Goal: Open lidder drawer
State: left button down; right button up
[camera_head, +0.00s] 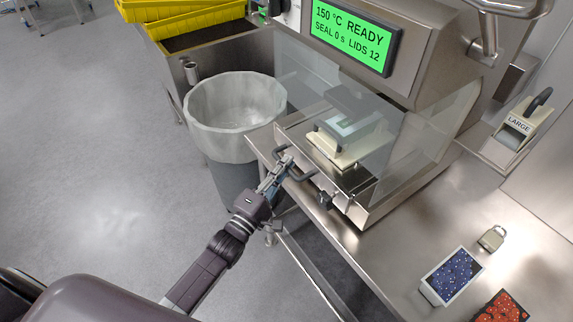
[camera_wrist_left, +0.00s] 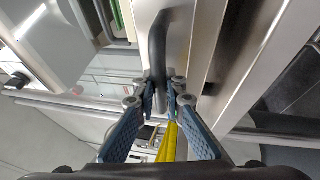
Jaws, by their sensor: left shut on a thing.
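The lidder (camera_head: 420,60) is a steel machine with a green display reading "150 °C READY, SEAL 0 s LIDS 12". Its drawer front (camera_head: 318,192) is a steel panel low on the side facing me, with a black bar handle (camera_head: 299,175). My left gripper (camera_head: 277,172) is shut on that handle near its left part. In the left wrist view the blue fingers of the left gripper (camera_wrist_left: 162,88) close around the black handle (camera_wrist_left: 157,42). Behind the clear guard, a pale tray holder (camera_head: 345,145) sits inside the machine. My right gripper is not in view.
A bin with a grey liner (camera_head: 235,105) stands close to the left of the drawer. Yellow crates (camera_head: 190,18) are behind it.

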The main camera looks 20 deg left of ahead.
pick_arm(q)
jog(key=s+a+p, duration=0.4)
jog(key=s+a, duration=1)
jog(key=s, duration=0.4)
jog(key=c, duration=2)
grip_release()
jog(key=shift+o, duration=0.2)
jog(key=v, duration=1.2)
